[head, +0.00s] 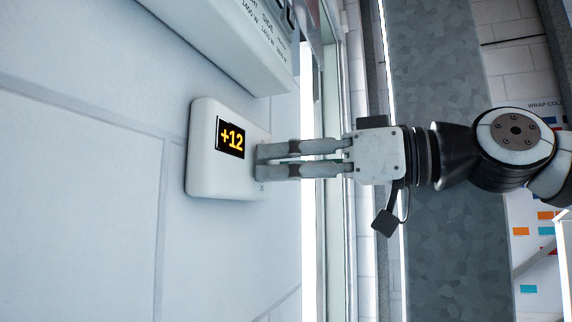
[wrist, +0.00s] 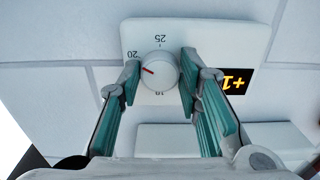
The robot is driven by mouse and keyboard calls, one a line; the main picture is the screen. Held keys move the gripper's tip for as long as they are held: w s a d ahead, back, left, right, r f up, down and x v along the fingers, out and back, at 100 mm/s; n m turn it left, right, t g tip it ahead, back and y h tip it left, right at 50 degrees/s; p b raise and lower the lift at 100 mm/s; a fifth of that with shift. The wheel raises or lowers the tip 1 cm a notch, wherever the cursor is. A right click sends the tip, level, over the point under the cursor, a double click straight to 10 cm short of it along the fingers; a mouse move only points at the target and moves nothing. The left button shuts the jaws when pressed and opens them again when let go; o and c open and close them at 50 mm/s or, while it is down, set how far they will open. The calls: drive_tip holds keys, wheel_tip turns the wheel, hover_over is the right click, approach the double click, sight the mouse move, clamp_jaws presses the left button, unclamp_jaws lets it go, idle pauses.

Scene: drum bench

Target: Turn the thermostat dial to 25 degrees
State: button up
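The thermostat (head: 200,180) is a white box on the wall. Its display (head: 231,138) reads +12 in orange. In the wrist view the round white dial (wrist: 161,67) has a red pointer that points left, a little below the 20 mark. The 25 mark (wrist: 160,39) stands above the dial, and a lower mark is partly covered. My gripper (wrist: 160,76) has one finger on each side of the dial, and both fingertips appear to press on its rim. In the head view my gripper (head: 263,160) covers the dial.
A white panel (head: 222,40) with printed text juts from the wall above the thermostat. A bright vertical strip and frame (head: 309,225) stand just right of it, behind my fingers. The wall left of the thermostat is bare.

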drive_tip(key=shift+m, duration=0.3)
drive_tip(key=m+b, duration=0.5)
drive_tip(key=m, duration=0.6)
drive_tip(key=shift+m, duration=0.4)
idle(0.5)
drive_tip(key=o, duration=1.1)
drive_tip(key=shift+o, duration=0.2)
